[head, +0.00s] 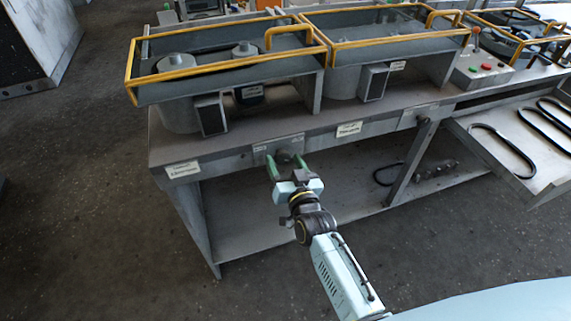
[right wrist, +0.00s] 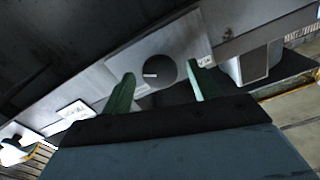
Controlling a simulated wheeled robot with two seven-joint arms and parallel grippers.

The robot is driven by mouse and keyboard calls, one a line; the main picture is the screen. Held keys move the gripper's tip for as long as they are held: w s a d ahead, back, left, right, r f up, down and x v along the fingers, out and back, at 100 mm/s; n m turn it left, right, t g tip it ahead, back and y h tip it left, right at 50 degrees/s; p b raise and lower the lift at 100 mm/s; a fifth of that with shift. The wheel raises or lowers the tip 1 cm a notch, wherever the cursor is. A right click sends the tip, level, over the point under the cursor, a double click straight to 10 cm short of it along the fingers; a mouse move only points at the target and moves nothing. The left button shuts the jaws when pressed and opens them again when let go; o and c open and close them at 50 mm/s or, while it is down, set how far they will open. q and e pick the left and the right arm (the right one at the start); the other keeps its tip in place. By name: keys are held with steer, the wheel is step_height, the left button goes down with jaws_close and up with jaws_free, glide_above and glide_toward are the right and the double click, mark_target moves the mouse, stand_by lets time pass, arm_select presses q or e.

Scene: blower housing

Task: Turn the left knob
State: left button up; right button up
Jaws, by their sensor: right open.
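The left knob (head: 283,156) is a dark round knob on a grey plate on the front edge of the workbench. In the right wrist view the knob (right wrist: 160,71) has a short pale mark on its face. My right gripper (head: 286,163) is open, its two green fingers pointing at the knob. In the right wrist view the gripper (right wrist: 161,84) has one finger on each side of the knob, with gaps between; contact does not show. A second knob (head: 423,120) sits farther right on the same edge. My left gripper is out of view.
The grey workbench (head: 215,150) carries yellow-railed blower housings (head: 225,67) above the knob. A control box (head: 482,68) with red and green buttons stands to the right. A tray (head: 500,160) with black belts juts out at right. The floor in front is clear.

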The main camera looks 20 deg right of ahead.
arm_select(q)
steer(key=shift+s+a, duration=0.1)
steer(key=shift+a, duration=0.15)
arm_select(e)
steer(key=c, duration=1)
steer(key=shift+o, duration=0.2)
steer(key=shift+m, duration=0.4)
steer(key=shift+m+p, duration=0.6)
steer(key=shift+m, duration=1.4)
steer(key=m, duration=0.2)
steer(key=shift+m+p, duration=0.3)
steer(key=shift+p, duration=0.05)
steer(key=shift+m, duration=1.2)
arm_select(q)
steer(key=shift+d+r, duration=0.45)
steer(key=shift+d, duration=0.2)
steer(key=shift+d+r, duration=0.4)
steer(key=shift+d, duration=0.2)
arm_select(e)
steer(key=shift+m, duration=0.9)
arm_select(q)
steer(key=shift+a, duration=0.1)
